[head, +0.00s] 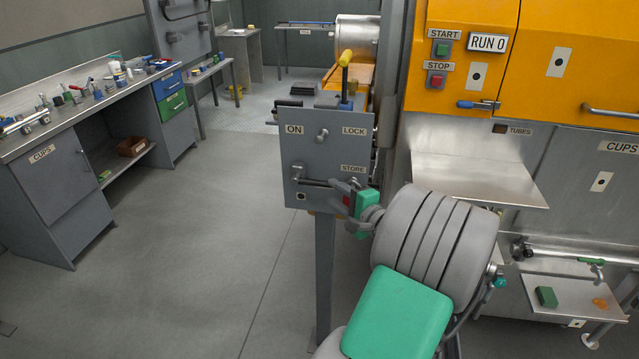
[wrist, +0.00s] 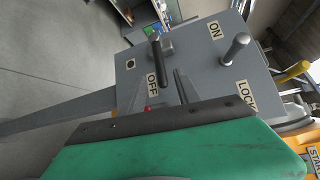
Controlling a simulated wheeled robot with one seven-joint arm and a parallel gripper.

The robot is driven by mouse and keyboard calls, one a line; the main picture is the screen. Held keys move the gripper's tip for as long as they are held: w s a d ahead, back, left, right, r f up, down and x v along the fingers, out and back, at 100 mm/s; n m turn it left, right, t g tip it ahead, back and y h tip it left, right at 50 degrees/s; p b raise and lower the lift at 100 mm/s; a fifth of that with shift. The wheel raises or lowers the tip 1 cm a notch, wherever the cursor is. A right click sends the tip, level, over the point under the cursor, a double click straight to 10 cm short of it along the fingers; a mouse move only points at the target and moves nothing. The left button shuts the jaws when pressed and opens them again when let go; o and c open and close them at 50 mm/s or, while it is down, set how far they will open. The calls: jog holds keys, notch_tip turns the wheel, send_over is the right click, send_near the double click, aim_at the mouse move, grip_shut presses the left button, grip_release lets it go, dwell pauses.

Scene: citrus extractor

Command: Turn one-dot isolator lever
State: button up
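The one-dot isolator is on the grey panel box (head: 325,150), with its one-dot plate (head: 301,196) at the lower left. Its lever (head: 316,182) shows as a bar lying nearly level, pointing right. In the wrist view the dark lever handle (wrist: 155,50) points toward the OFF label (wrist: 152,86), near the one-dot plate (wrist: 130,64). My gripper (head: 343,188) is at the panel's lower right, close to the lever's end. In the wrist view its fingers (wrist: 160,92) look apart, with the OFF label showing between them. Contact with the lever cannot be told.
A second knob (head: 322,134) sits between the ON and LOCK labels. A yellow-topped lever (head: 345,58) stands above the box. The orange machine (head: 560,60) and its steel shelf (head: 475,180) are at right. The workbench (head: 75,112) is at left, with open floor between.

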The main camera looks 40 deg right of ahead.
aim_at(322, 185)
jog(key=w, duration=0.2)
jog(key=w+p, duration=0.1)
jog(key=w, duration=0.2)
jog(key=w+f, duration=0.1)
jog(key=w, duration=0.1)
jog(key=shift+w+d, duration=0.3)
jog(key=shift+d, duration=0.1)
jog(key=shift+c, duration=0.2)
grip_shut()
dwell(0.7)
